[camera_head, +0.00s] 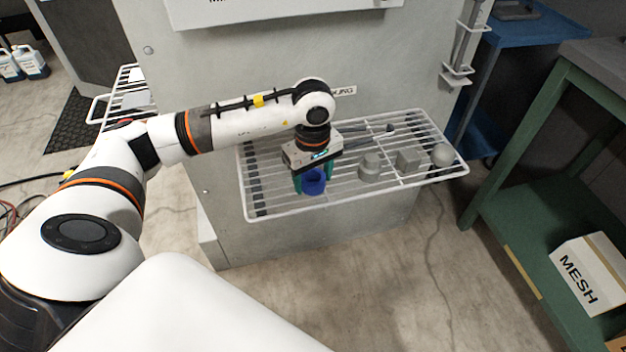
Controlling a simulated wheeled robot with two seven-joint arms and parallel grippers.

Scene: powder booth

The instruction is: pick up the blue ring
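The blue ring (314,187) is on the white wire shelf (408,185), near its middle left. My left gripper (313,178) points down over the ring from above. Its green fingers are apart, one on each side of the ring. I cannot tell whether they touch it. The ring appears to be at shelf level, and its upper part is partly hidden by the gripper. My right gripper is not in view.
Right of the ring on the shelf stand a grey stepped cylinder (370,168), a grey block (408,160) and a grey ball (443,155). A dark rod-like tool (375,129) lies behind them. The booth wall (225,85) is close behind. A green bench (530,215) stands at right.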

